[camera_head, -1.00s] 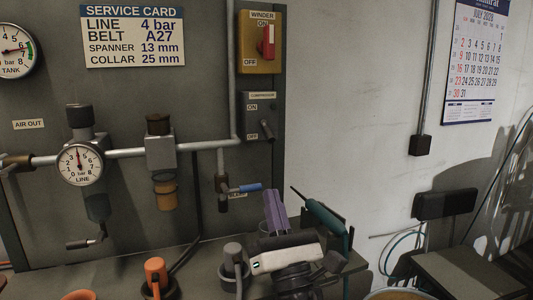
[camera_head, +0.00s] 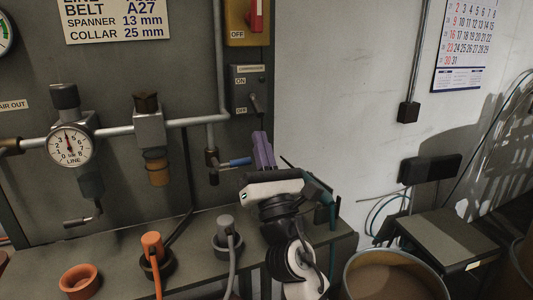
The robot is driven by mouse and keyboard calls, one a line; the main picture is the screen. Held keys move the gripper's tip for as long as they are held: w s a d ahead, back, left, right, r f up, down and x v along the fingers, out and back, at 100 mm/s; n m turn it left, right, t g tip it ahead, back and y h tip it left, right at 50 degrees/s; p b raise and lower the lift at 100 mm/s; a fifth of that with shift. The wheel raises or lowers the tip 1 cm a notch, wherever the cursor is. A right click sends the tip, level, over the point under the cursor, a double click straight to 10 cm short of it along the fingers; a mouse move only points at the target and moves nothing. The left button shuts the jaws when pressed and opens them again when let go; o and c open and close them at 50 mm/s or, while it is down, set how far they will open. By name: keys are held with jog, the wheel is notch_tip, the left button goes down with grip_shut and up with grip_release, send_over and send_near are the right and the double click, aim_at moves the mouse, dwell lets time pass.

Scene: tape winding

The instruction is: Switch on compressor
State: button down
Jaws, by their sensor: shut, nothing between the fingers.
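The compressor switch (camera_head: 241,90) is a dark grey box on the panel, labelled ON above and OFF below. Its small dark lever (camera_head: 255,103) appears to slant down toward the OFF side. My gripper (camera_head: 260,136) has purple fingers, shut and empty, pointing up just below the switch box. The fingertips look apart from the lever, though the depth gap is hard to judge.
The yellow winder switch (camera_head: 237,36) with a red handle sits above. A blue-handled valve (camera_head: 236,162) is left of my fingers. The line gauge (camera_head: 70,146) is further left. Orange (camera_head: 152,245) and grey (camera_head: 225,230) plugs stand on the bench (camera_head: 120,245).

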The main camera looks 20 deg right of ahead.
aim_at(256, 106)
jog(key=shift+p+x, duration=0.55)
jog(key=shift+x, duration=1.2)
